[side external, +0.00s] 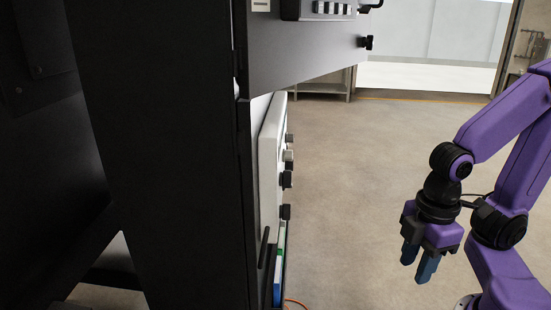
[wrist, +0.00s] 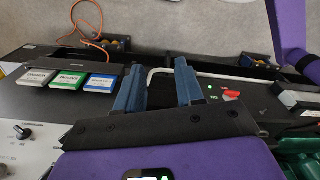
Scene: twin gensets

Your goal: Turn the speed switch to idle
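A pale control panel (side external: 268,165) with several dark knobs is seen edge-on in the side external view. One black knob (side external: 286,179) sticks out from its face. I cannot tell which knob is the speed switch, and the labels are not readable there. In the wrist view, a pale panel (wrist: 18,152) at the lower left carries a black rotary knob (wrist: 22,132) with small lettering. The fingers also show in the wrist view (wrist: 157,66).
A dark cabinet (side external: 165,150) fills the left, with an overhanging dark box (side external: 300,50) above the panel. White, green (wrist: 68,80) and blue cards stand in a row, near an orange cable (wrist: 90,22). Open floor (side external: 350,190) lies between panel and gripper.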

